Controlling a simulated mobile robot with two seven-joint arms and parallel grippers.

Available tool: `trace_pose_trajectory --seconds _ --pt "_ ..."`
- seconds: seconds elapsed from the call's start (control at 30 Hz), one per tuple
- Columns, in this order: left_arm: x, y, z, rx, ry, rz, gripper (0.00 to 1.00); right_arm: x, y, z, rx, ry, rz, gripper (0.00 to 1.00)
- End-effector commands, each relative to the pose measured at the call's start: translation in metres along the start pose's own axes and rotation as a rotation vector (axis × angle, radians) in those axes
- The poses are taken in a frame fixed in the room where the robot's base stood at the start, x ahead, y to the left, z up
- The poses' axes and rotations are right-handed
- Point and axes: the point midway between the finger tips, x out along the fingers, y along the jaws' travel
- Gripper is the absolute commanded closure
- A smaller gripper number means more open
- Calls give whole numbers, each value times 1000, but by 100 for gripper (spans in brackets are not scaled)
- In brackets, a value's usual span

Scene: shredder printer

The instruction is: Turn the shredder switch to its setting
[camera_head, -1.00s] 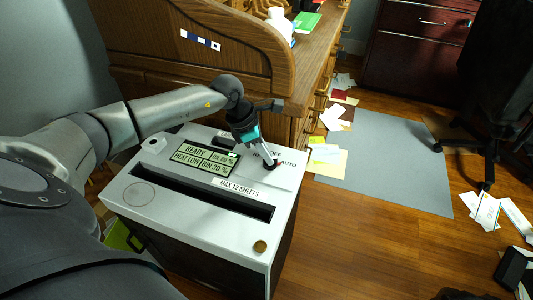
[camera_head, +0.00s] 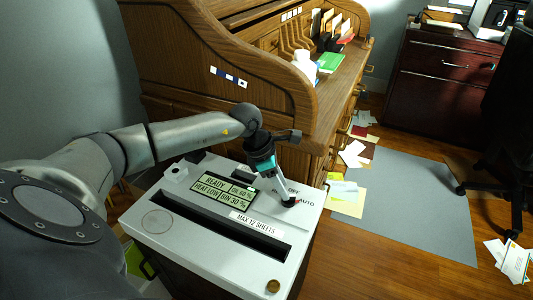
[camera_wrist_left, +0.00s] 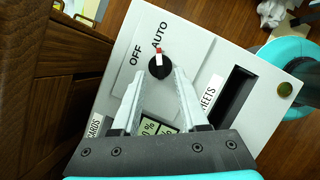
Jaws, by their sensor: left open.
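The shredder (camera_head: 155,222) stands in front of the desk, its white top carrying a display panel (camera_head: 222,190) that reads READY. Its switch is a round black knob (camera_wrist_left: 160,68) with a red and white pointer mark, which points toward the AUTO label (camera_wrist_left: 160,36); the OFF label is to the left of it. In the head view the knob (camera_head: 289,202) is partly hidden by my gripper. My left gripper (camera_head: 286,196) is open, pointing down, with its fingertips on either side of the knob. Whether the fingers touch it I cannot tell. My right gripper is out of view.
A wooden roll-top desk (camera_head: 215,100) rises right behind the shredder. The paper slot (camera_head: 225,226) and a round brass-coloured button (camera_head: 273,286) are on the shredder top. Papers lie on the floor around a grey mat (camera_head: 415,205).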

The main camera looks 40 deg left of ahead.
Motion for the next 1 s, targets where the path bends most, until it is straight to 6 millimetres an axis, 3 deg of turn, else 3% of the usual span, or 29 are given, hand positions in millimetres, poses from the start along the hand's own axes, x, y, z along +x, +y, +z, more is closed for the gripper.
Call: trace_pose_trajectory --seconds 0.1,0.6,1.0 --pt "-22 0 0 0 1 1 56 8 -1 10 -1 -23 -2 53" --pt "-94 1 0 0 2 2 56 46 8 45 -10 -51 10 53" --pt "-124 0 0 0 1 0 56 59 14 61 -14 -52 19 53"
